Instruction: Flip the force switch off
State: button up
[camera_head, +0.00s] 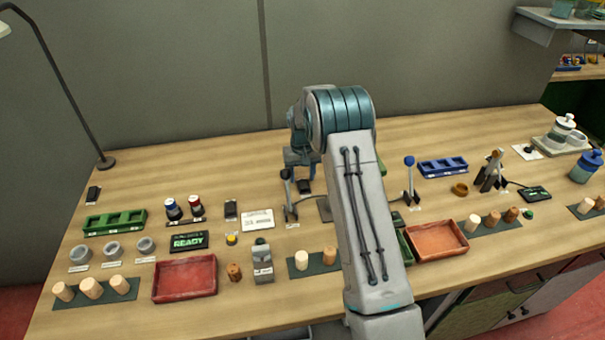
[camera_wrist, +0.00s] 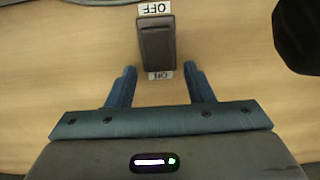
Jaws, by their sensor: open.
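The force switch (camera_wrist: 157,42) is a dark grey block on the wooden bench in the wrist view. An upside-down OFF label (camera_wrist: 155,9) lies at its far end and an ON label (camera_wrist: 160,75) at its near end. Which way the switch is tipped I cannot tell. My gripper (camera_wrist: 158,78) is open and empty, its blue fingers apart at the ON end of the switch. In the head view my gripper (camera_head: 301,165) is above the bench, and a small dark block (camera_head: 305,187), probably this switch, shows just below it.
A lever stand (camera_head: 289,195) is close left of my gripper, and another lever (camera_head: 409,180) stands to the right. Similar dark blocks (camera_head: 231,209) (camera_head: 92,194) sit further left.

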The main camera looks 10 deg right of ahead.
aim_at(303, 183)
jog(key=c, duration=1)
jog(key=shift+f+t+b, duration=0.15)
jog(key=shift+t+b, duration=0.15)
jog(key=shift+b, duration=0.5)
jog(key=shift+s+r+t+b, duration=0.25)
jog(key=shift+t+b, duration=0.25)
jog(key=shift+b, duration=0.4)
jog(key=shift+w, duration=0.1)
jog(key=o, duration=1)
jog(key=shift+r, duration=0.15)
notch_tip(303, 183, up, 14)
jog(key=s+b, duration=0.1)
jog(key=s, duration=0.1)
jog(key=shift+f, duration=0.25)
